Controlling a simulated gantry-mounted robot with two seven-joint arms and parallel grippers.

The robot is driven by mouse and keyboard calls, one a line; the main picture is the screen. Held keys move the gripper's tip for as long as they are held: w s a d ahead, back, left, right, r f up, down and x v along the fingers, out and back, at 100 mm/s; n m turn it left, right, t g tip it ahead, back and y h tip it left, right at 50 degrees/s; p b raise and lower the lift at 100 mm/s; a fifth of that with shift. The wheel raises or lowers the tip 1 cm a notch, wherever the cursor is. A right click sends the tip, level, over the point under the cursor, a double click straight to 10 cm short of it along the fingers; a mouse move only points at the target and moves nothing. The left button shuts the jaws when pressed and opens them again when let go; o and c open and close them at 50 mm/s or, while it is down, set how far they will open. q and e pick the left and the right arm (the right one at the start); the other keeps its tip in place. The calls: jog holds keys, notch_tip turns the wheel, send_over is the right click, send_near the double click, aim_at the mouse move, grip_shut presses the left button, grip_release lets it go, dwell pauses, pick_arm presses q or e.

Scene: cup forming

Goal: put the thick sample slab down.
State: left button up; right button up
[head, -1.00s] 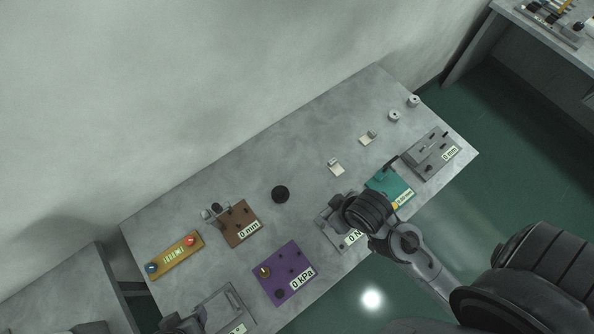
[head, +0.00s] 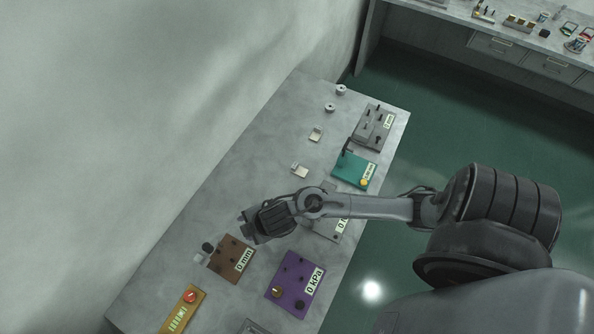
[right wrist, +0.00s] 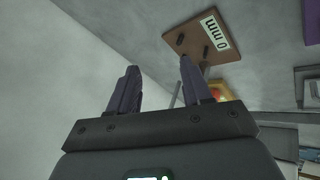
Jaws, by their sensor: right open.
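Two small pale slabs, each with a raised piece on top, lie apart on the grey table: one nearer (head: 299,170), one farther (head: 316,134). I cannot tell whether either is the thick one. My right gripper (head: 247,224) is over the table, left of the nearer slab and beside the brown "0 mm" plate. In the right wrist view its fingers (right wrist: 158,70) are apart with nothing visible between them. The brown plate (right wrist: 208,38) shows beyond them. My left gripper is not in view.
A purple "0 kPa" plate (head: 294,284), a teal device (head: 354,170), a grey device (head: 372,128) and a yellow box with a red button (head: 181,312) stand on the table (head: 190,215). Two small cylinders (head: 335,98) stand at the far end. The table's wall side is mostly clear.

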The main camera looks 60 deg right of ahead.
jog(key=w+d+f+n, duration=0.1)
jog(key=d+n, duration=0.1)
jog(key=d, duration=0.1)
jog(key=w+d+f+n+g, duration=0.1)
jog(key=w+d+f+n, duration=0.1)
jog(key=d, duration=0.2)
jog(key=w+d+f+n+g, duration=0.1)
jog(key=w+d, duration=0.1)
jog(key=d, duration=0.2)
jog(key=shift+f+n+b, duration=0.3)
jog(key=shift+f+n, duration=0.05)
jog(key=shift+n, duration=0.05)
jog(key=d+g+h, duration=0.1)
jog(key=d+g, duration=0.1)
jog(key=d, duration=0.8)
notch_tip(320, 180, up, 4)
jog(key=g, duration=0.2)
send_over(296, 163)
jog(key=f+b, duration=0.1)
jog(key=f, duration=0.1)
jog(key=f+b, duration=0.1)
jog(key=shift+s+f, duration=0.35)
jog(key=shift+w+f+b, duration=0.15)
jog(key=shift+f+b, duration=0.05)
jog(key=shift+f, duration=1.1)
jog(key=shift+w+f+b, duration=0.15)
jog(key=shift+f+b, duration=0.05)
jog(key=shift+f, duration=1.8)
